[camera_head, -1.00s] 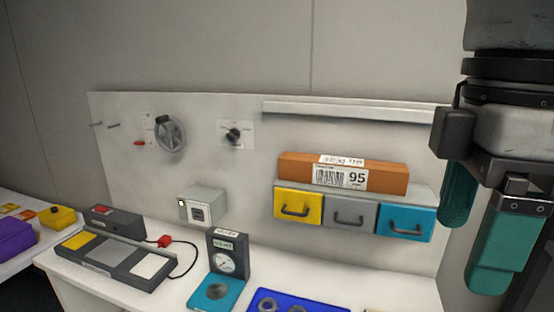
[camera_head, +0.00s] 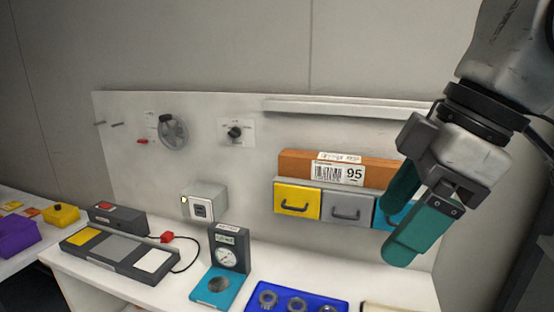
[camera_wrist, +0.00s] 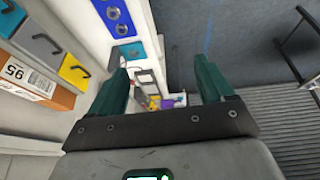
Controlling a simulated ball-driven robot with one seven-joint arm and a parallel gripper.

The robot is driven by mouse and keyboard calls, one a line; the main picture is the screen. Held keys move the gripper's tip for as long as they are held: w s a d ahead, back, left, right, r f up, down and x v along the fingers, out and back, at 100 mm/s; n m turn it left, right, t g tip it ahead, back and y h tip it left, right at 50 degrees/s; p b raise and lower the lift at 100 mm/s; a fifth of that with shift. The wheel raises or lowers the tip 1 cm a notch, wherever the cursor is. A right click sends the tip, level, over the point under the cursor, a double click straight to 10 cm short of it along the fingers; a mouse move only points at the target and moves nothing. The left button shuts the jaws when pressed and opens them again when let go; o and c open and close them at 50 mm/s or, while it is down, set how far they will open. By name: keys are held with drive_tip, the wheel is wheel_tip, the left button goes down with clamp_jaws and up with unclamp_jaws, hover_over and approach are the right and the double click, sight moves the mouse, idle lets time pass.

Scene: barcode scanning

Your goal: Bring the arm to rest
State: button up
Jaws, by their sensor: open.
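My gripper (camera_head: 400,228) is at the right of the head view, its two teal fingers pointing down and to the left. The fingers are apart with nothing between them. In the head view they overlap the blue drawer (camera_head: 382,216) and hide most of it; I cannot tell how far in front of it they are. In the wrist view my gripper (camera_wrist: 164,75) shows both fingers spread, with the bench far off beyond them. The orange box (camera_head: 297,164) with a barcode label marked 95 lies on top of the drawers; it also shows at the left of the wrist view (camera_wrist: 58,96).
A yellow drawer (camera_head: 296,201) and a grey drawer (camera_head: 346,208) sit under the box. The white bench holds a dial gauge (camera_head: 228,258), a blue tray with rings (camera_head: 259,309) and a grey station with pads (camera_head: 112,251). A wheel (camera_head: 174,132) is on the panel.

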drive_tip(key=w+f+m+t+y, duration=0.2)
drive_tip(key=w+f+m, duration=0.15)
drive_tip(key=f, duration=0.65)
drive_tip(key=w+f+m+t+y, duration=0.25)
drive_tip(key=f+m, duration=0.25)
drive_tip(key=f, duration=0.5)
drive_tip(key=s+d+f+m+g+h, duration=0.1)
drive_tip(key=s+d+f+m, duration=0.15)
drive_tip(key=f, duration=0.55)
drive_tip(key=s+d+f+m+h, duration=0.15)
drive_tip(key=s+f, duration=0.25)
drive_tip(key=f, duration=0.4)
drive_tip(key=s+d+f+m+g+h, duration=0.1)
drive_tip(key=s+d+f+g+h, duration=0.1)
drive_tip(key=s+f, duration=0.5)
drive_tip(key=s+d+f+m+g+h, duration=0.1)
drive_tip(key=s+d+f, duration=0.6)
drive_tip(key=s, duration=0.7)
drive_tip(key=g+h, duration=0.1)
drive_tip(key=h, duration=0.1)
drive_tip(key=shift+d+f+h, duration=0.15)
drive_tip(key=shift+d+h, duration=0.05)
drive_tip(key=shift+h, duration=0.2)
drive_tip(key=shift+m, duration=0.25)
